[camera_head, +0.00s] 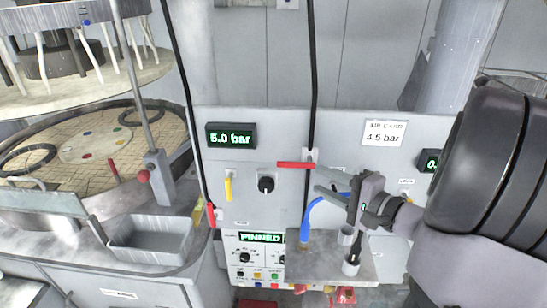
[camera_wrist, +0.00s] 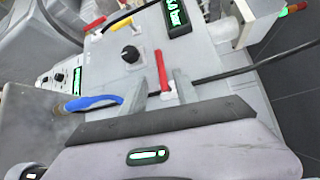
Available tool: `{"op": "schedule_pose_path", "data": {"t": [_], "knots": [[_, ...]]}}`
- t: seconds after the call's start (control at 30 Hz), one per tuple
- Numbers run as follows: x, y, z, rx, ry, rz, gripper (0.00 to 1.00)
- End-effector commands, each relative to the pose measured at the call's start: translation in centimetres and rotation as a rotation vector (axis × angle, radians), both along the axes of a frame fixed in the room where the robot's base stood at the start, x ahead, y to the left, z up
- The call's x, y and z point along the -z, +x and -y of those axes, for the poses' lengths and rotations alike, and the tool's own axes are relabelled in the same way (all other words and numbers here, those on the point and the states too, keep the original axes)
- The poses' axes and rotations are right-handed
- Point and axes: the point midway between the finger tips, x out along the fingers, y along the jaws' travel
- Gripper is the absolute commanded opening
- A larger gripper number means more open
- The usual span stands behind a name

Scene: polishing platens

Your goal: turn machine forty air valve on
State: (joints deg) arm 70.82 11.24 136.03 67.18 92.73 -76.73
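A red lever handle (camera_head: 295,165) lies level across a vertical black hose on the grey panel, with a pale bracket at its right end. It also shows in the wrist view (camera_wrist: 162,70), just beyond and between my fingertips. My gripper (camera_head: 322,180) is open and empty, just right of and slightly below this handle; contact cannot be told. Its two fingers show in the wrist view (camera_wrist: 158,93). A second red handle (camera_head: 211,215) hangs upright at the panel's left edge. A yellow handle (camera_head: 228,187) points down. No machine number is readable on the panel.
A black knob (camera_head: 266,184) sits left of the red handle. A blue curved hose (camera_head: 312,212) rises from a grey shelf (camera_head: 300,266) below my gripper. A display (camera_head: 231,136) reads 5.0 bar; a card (camera_head: 383,133) reads 4.5 bar. A grey bin (camera_head: 150,245) stands at left.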

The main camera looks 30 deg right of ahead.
Motion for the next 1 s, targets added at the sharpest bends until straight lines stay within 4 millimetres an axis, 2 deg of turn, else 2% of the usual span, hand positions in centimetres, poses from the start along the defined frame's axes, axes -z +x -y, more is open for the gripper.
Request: {"op": "schedule_pose_path", "data": {"t": [0.1,0.3,0.5,0.63,0.87,1.0], "knots": [[0.3,3.1,-0.7,-0.007,0.001,-0.001,0.37],[1.0,8.1,-1.4,-0.007,0.001,-0.003,0.37],[1.5,11.3,-1.8,-0.004,0.0,-0.002,0.37],[1.7,12.1,-1.9,-0.002,0.0,-0.003,0.37],[1.7,12.3,-1.9,-0.001,0.0,-0.002,0.37],[1.7,12.2,-1.9,-0.002,0.0,-0.002,0.13]]}}
